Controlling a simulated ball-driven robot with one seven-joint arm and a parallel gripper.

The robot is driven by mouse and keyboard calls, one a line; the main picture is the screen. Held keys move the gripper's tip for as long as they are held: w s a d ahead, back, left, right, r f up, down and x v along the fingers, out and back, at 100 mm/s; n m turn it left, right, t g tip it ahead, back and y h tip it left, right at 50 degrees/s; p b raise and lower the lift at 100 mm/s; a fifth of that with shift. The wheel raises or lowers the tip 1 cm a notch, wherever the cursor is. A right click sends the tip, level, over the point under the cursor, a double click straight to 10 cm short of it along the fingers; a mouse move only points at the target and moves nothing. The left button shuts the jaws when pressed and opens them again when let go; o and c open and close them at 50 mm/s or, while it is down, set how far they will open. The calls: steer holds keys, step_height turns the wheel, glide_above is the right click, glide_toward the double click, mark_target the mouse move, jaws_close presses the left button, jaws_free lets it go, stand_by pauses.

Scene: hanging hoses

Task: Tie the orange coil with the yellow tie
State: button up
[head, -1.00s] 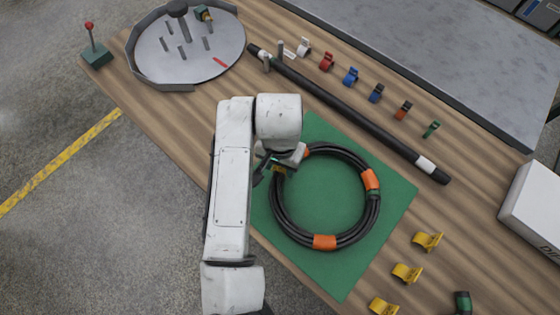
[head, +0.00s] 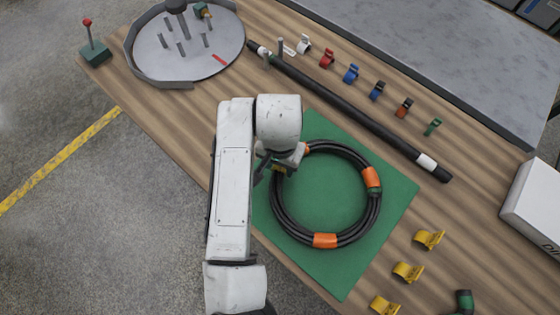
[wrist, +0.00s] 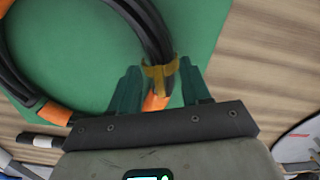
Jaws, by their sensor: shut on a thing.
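The black hose coil with orange bands (head: 325,241) lies on a green mat (head: 345,275). Part of it also shows in the wrist view (wrist: 140,28). My gripper (head: 276,167) is at the coil's upper left side. In the wrist view my gripper's green fingers (wrist: 160,84) stand either side of the yellow tie (wrist: 158,71), shut on it. The tie lies across the hose bundle, right beside an orange band. I cannot tell whether it closes right round the bundle. In the head view my wrist hides most of this spot.
Several yellow clips (head: 428,239) lie right of the mat. A black rod (head: 350,112) and a row of coloured clips (head: 351,74) lie behind the coil. A round grey tray with pegs (head: 160,60) is at the back left. A white box (head: 535,205) stands at the right.

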steer(key=shift+f, duration=0.45)
stand_by(0.3)
steer(key=o, duration=1.1)
step_height(320, 180, up, 11)
steer(key=shift+f+b, duration=0.1)
steer(key=shift+b, duration=0.6)
